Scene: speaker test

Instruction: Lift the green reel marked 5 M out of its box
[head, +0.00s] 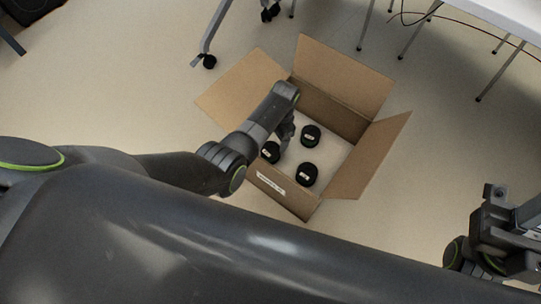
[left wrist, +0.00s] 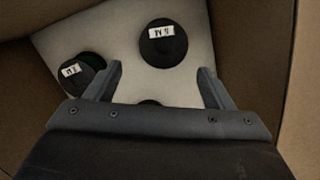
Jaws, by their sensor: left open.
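Three dark, round reels with small white labels stand on the pale floor of an open cardboard box (head: 283,192): one at the back (head: 311,136), one at the left (head: 270,153), one at the front (head: 307,174). The labels are too small or turned to read surely, so I cannot tell which is 5 M. My left gripper (head: 287,138) reaches into the box, open and empty. In the left wrist view its fingers (left wrist: 160,70) are apart; one labelled reel (left wrist: 163,48) lies beyond them, another (left wrist: 82,75) by the left finger, a third (left wrist: 150,102) mostly hidden at the palm.
The box flaps stand folded outward, with one flap (head: 370,155) at the right and another (head: 343,75) at the back. A white table (head: 490,15) is at the upper right and a wheeled stand leg (head: 209,60) at the upper left. My right gripper (head: 500,240) is at the far right.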

